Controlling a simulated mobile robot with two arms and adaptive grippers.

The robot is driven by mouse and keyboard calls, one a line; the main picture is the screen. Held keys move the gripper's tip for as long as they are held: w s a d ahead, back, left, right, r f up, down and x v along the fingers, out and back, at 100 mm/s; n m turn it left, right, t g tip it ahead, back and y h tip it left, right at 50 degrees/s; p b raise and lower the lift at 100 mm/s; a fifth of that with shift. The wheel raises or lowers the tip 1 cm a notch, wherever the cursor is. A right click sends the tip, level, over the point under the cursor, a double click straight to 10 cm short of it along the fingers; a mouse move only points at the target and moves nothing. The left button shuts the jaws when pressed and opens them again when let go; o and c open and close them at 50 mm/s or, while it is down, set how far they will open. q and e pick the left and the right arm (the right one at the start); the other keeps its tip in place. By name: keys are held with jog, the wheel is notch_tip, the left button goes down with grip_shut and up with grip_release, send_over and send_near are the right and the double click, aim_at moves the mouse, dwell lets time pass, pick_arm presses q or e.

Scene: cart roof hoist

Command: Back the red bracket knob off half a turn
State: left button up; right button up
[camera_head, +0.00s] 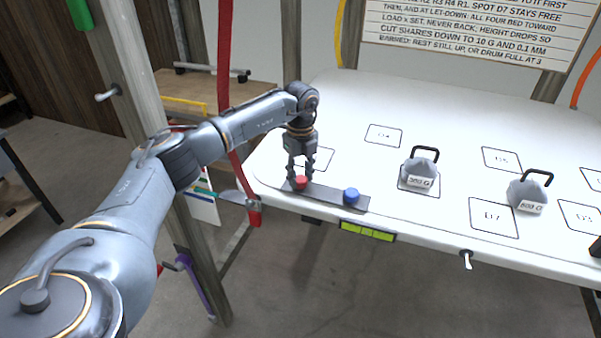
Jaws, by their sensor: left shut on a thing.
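The red bracket knob (301,183) sits at the left end of a dark flat bracket (327,197) on the front left edge of the white board. A blue knob (351,196) sits towards the right end of the same bracket. My left gripper (301,178) points straight down over the red knob, with its fingers closed around it. The fingers hide part of the knob, and I cannot see which way it is turned. My right gripper is not in view.
Two grey weights with black handles, a nearer-left one (419,172) and one to its right (528,192), stand on the white board (400,207). A yellow-green level (368,231) is on its front edge. A red strap (224,90) hangs by a post (140,90) beside my left arm.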

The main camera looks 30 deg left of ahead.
aim_at(301, 179)
pick_arm(q)
jog(key=shift+s+d+f+n, duration=0.1)
jog(key=shift+f+n, duration=0.05)
jog(key=shift+n, duration=0.45)
jog(key=shift+s+f+n, duration=0.1)
jog(key=shift+n, duration=0.5)
jog(key=o, duration=1.2)
jog(key=shift+w, duration=0.1)
jog(key=shift+w+r, duration=0.1)
jog(key=shift+r, duration=0.3)
notch_tip(301, 179, up, 11)
jog(key=shift+r, duration=0.2)
